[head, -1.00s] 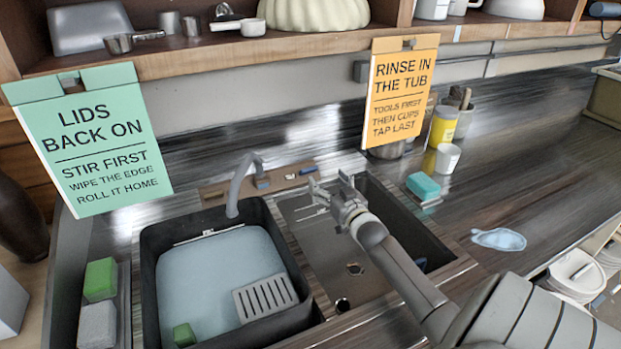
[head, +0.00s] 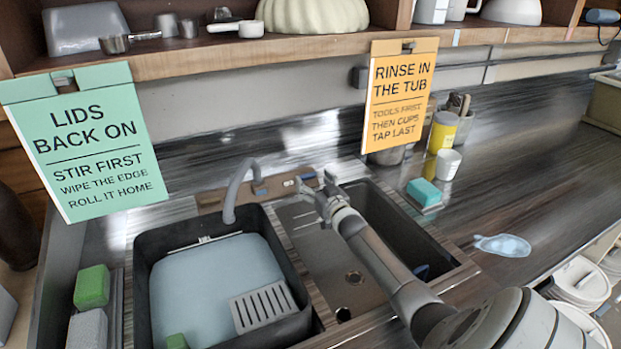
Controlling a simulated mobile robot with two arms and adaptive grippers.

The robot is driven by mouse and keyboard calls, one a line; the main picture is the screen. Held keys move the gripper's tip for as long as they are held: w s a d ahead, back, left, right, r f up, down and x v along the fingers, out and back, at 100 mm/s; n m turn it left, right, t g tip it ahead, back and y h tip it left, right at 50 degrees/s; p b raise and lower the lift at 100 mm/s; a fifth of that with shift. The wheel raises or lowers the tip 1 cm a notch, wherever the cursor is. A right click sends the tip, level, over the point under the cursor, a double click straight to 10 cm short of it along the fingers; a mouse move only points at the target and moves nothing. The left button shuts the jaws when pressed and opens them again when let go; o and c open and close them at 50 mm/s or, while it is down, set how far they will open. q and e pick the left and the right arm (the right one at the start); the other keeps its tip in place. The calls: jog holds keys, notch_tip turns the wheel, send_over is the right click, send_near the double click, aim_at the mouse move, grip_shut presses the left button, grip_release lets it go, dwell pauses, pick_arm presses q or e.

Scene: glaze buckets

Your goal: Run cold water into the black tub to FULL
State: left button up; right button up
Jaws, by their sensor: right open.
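The black tub (head: 142,285) stands in the left sink basin and holds pale blue water (head: 205,290). A pale strip (head: 205,240) shows on its far inner wall, just above the water edge; I cannot read it. The grey tap spout (head: 237,188) bends over the tub's back edge; I cannot tell whether water runs. Behind the sink is a brown tap panel (head: 212,199) with small blue and pale parts. My right gripper (head: 314,188) is open and empty at the panel's right end, above the back of the right basin. Contact is unclear. My left gripper is out of view.
A grey slotted piece (head: 264,307) and a green block (head: 177,341) are in the tub. The right basin (head: 345,265) looks mostly empty under my arm. A teal sponge (head: 423,192) and white cup (head: 447,164) stand right. Two signs hang from the shelf.

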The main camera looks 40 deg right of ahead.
aim_at(307, 177)
jog(key=shift+x, duration=1.4)
jog(key=c, duration=1)
